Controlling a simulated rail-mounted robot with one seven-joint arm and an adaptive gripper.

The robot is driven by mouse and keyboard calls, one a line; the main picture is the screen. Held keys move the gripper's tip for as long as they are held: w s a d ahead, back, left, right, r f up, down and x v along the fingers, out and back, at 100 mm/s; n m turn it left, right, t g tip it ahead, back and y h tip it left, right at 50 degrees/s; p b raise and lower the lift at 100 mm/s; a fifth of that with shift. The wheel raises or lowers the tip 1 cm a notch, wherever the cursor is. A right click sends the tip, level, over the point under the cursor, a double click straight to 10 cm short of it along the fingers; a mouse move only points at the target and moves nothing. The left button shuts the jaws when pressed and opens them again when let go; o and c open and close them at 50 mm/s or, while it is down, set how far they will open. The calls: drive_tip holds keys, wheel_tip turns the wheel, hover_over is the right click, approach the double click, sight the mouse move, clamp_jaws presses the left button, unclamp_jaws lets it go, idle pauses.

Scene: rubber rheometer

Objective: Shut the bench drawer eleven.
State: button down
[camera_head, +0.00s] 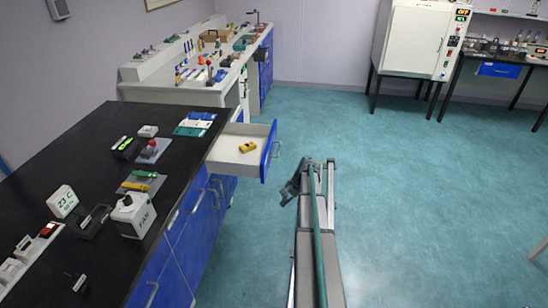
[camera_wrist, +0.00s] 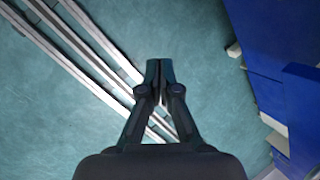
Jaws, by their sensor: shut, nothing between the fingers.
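An open drawer (camera_head: 229,168) with a white body and a blue front sticks out from the far end of the black-topped bench (camera_head: 88,150). A small yellow object (camera_head: 248,147) lies in it. I cannot read a number on the drawer. My gripper (camera_head: 287,196) is low over the floor, to the right of and nearer than the drawer front, and apart from it. In the wrist view my gripper (camera_wrist: 160,70) has its fingers together, with nothing between them. Blue cabinet fronts (camera_wrist: 285,90) show at the right there; I cannot tell which of them is the drawer.
A fan box (camera_head: 133,214), a temperature display (camera_head: 62,201) and several small items stand on the black bench. A white bench (camera_head: 180,94) stands beyond it. A white oven (camera_head: 414,40) is at the back right.

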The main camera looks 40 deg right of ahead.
drive_tip(key=w+d+r+m+t, duration=0.2)
drive_tip(key=w+d+r+m, duration=0.15)
drive_tip(key=d+r, duration=0.4)
drive_tip(key=w+d+r+m+t, duration=0.1)
drive_tip(key=w+d+r+m, duration=0.25)
drive_tip(key=d+r, duration=0.45)
drive_tip(key=m+y+p, duration=0.2)
drive_tip(key=m+p, duration=0.2)
approach(274, 157)
drive_tip(key=shift+s+a+x, duration=0.45)
drive_tip(key=shift+a+x, duration=0.25)
drive_tip(key=shift+x, duration=3.95)
drive_tip(key=shift+r+t, duration=0.2)
drive_tip(key=shift+t, duration=0.2)
